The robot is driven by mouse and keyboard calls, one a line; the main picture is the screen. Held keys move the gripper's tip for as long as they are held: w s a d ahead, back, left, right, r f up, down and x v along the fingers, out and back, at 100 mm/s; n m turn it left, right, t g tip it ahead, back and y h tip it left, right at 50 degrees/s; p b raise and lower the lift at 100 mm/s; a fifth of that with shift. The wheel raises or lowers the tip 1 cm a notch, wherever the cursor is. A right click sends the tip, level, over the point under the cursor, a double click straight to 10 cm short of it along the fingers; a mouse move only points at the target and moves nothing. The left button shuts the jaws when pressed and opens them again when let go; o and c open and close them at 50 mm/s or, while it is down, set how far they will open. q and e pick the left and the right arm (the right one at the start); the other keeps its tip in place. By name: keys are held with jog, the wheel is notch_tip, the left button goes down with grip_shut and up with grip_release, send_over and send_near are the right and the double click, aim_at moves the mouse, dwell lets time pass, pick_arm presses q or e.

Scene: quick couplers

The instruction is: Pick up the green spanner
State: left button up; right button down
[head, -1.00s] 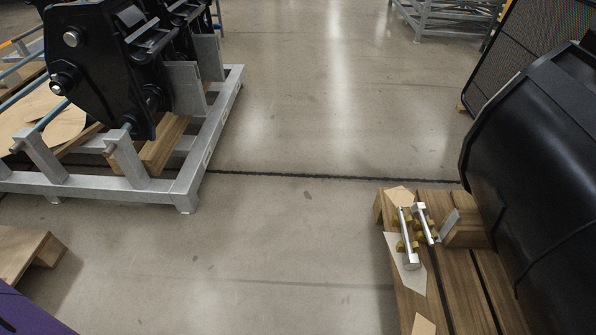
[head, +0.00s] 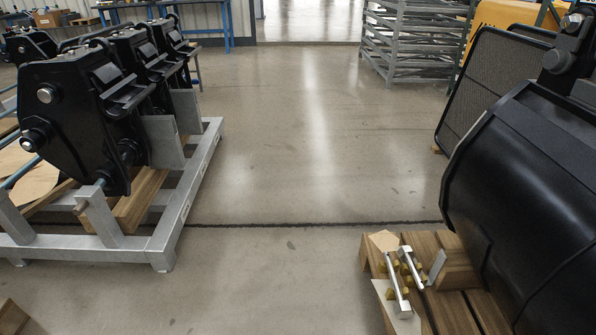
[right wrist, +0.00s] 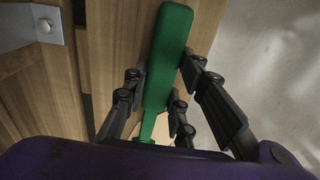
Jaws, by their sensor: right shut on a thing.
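The green spanner (right wrist: 170,50) shows in the right wrist view as a long green bar, running from the top middle down towards the purple wrist body. My right gripper (right wrist: 161,72) is shut on it, with dark fingers on both sides. The spanner's lower end is partly hidden among the fingers. I cannot tell whether the spanner touches the wood behind it. Neither the spanner nor either gripper shows in the head view.
The head view has a wooden pallet (head: 452,313) with two silver pins (head: 397,287), beside a large black bucket (head: 540,200). A grey metal frame (head: 180,215) carrying black couplers (head: 75,120) stands left. Clear floor lies between. A metal bracket (right wrist: 45,25) shows in the wrist view.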

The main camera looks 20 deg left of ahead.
jog(key=shift+r, duration=0.1)
jog(key=shift+r, duration=0.25)
jog(key=r+p, duration=0.1)
jog(key=r, duration=0.1)
jog(key=r+p, duration=0.1)
jog(key=shift+s+a+r, duration=0.1)
jog(key=shift+s+r, duration=0.25)
jog(key=s+a+r+p, duration=0.4)
jog(key=s+r+p, duration=0.3)
jog(key=s, duration=0.5)
jog(key=shift+s+r+p, duration=0.35)
jog(key=shift+r, duration=0.45)
jog(key=c, duration=2)
grip_release()
pick_arm(q)
notch_tip(320, 180, up, 10)
jog(key=w+t, duration=0.1)
jog(key=w, duration=0.1)
jog(key=shift+w+d+r, duration=0.15)
jog(key=shift+w+d, duration=0.05)
jog(key=shift+w, duration=0.2)
pick_arm(e)
grip_shut()
